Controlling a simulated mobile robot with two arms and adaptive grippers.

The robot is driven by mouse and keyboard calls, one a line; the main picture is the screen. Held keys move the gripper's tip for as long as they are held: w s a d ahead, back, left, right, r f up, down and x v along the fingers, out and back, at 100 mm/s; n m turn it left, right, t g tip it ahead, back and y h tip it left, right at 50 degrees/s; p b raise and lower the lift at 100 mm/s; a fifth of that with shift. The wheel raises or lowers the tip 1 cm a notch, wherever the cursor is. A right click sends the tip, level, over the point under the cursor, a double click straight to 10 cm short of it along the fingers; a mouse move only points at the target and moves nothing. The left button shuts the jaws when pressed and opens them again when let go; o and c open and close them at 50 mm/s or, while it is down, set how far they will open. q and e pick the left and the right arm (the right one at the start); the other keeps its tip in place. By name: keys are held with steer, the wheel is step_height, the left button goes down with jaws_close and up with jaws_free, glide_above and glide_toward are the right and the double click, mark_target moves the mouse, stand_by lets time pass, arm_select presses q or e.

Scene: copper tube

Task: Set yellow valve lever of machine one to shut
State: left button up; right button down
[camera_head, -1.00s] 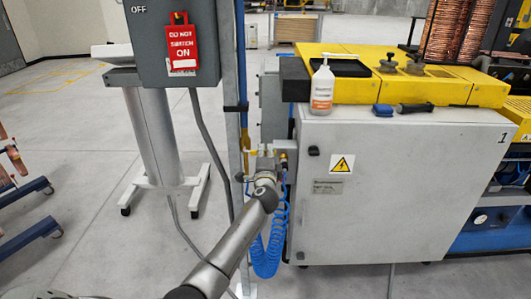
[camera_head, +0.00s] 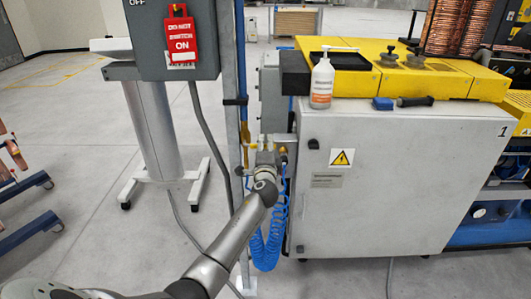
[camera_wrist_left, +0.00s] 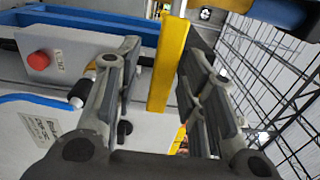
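The yellow valve lever (camera_wrist_left: 168,65) shows large in the left wrist view as a flat yellow bar between the two fingers. In the head view a small yellow part (camera_head: 246,134) on the upright pipe, left of machine one (camera_head: 390,190), appears to be the lever; its angle is hard to tell there. My left gripper (camera_wrist_left: 158,85) is open, with one finger on each side of the bar. I cannot tell whether either finger touches it. In the head view the left gripper (camera_head: 265,150) is at the pipe, and its fingers are small and partly hidden. My right gripper is not in view.
A coiled blue hose (camera_head: 268,240) hangs beside my left arm. A grey switch box (camera_head: 172,38) with a red tag stands on the left. A bottle (camera_head: 322,82) stands on the machine's top. A red button (camera_wrist_left: 39,61) shows in the wrist view.

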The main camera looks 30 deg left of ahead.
arm_select(q)
steer(key=v, duration=1.2)
steer(key=shift+a, duration=0.1)
